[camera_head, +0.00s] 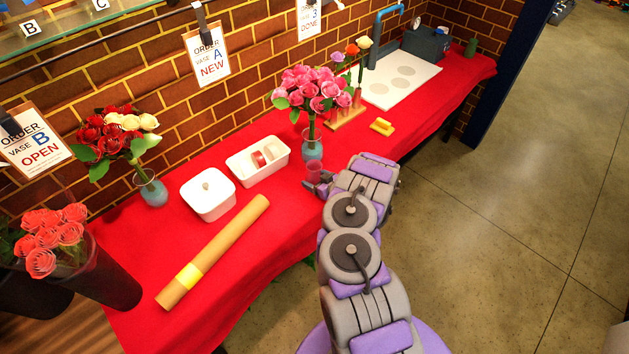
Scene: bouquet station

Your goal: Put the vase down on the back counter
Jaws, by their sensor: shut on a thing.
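My gripper (319,186) is over the red-covered counter (278,213), near its front edge, with its fingers partly hidden by my arm. Another blue-grey vase (154,193) with red and white roses (115,132) stands at the left.
A yellow block (382,126) and a white board (402,78) are on the right. Black buckets (105,280) stand front left.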

